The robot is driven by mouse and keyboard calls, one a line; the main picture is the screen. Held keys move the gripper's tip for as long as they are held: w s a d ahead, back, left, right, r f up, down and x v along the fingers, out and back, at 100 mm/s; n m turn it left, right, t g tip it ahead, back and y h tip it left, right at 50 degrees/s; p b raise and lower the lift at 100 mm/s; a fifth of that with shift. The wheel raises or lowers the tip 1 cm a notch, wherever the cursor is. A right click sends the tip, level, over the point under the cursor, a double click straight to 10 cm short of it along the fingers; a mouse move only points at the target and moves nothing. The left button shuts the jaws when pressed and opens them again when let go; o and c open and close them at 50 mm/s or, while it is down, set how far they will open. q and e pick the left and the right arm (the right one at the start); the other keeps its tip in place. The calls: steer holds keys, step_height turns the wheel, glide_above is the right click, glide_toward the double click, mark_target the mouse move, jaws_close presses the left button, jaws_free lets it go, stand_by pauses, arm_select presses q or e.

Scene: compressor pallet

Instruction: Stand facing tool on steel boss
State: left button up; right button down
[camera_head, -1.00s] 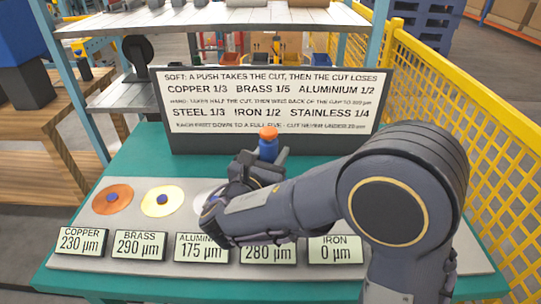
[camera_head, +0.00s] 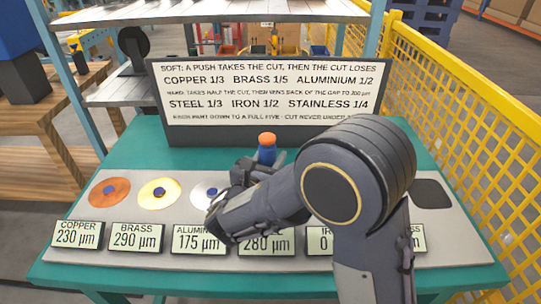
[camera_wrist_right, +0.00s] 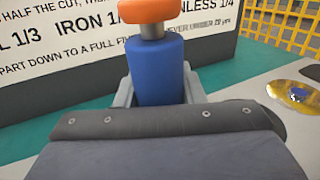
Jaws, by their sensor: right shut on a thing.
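My right gripper (camera_wrist_right: 158,98) is shut on the facing tool, which has a blue body (camera_wrist_right: 158,70) and an orange cap (camera_wrist_right: 150,8). The tool is upright; it also shows in the head view (camera_head: 267,150), where my right gripper (camera_head: 268,166) is partly hidden by its own arm. The steel boss is hidden behind my arm in the head view. A 280 µm readout (camera_head: 267,243) stands in front of that spot, its name covered. My left gripper is not in view.
A grey plate (camera_head: 70,215) holds copper (camera_head: 110,192), brass (camera_head: 160,193) and aluminium (camera_head: 206,193) discs. A dark square pad (camera_head: 432,194) lies at the right. A sign board (camera_head: 265,135) stands behind, a yellow mesh fence (camera_head: 490,150) at right. A gold disc (camera_wrist_right: 300,93) shows in the wrist view.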

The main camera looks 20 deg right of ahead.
steer(key=c, duration=0.9)
jaws_free()
steer(key=shift+f, duration=0.1)
steer(key=shift+c, duration=0.2)
steer(key=shift+s+r, duration=0.1)
steer(key=shift+r, duration=0.15)
steer(key=v, duration=1.2)
steer(key=shift+d, duration=0.1)
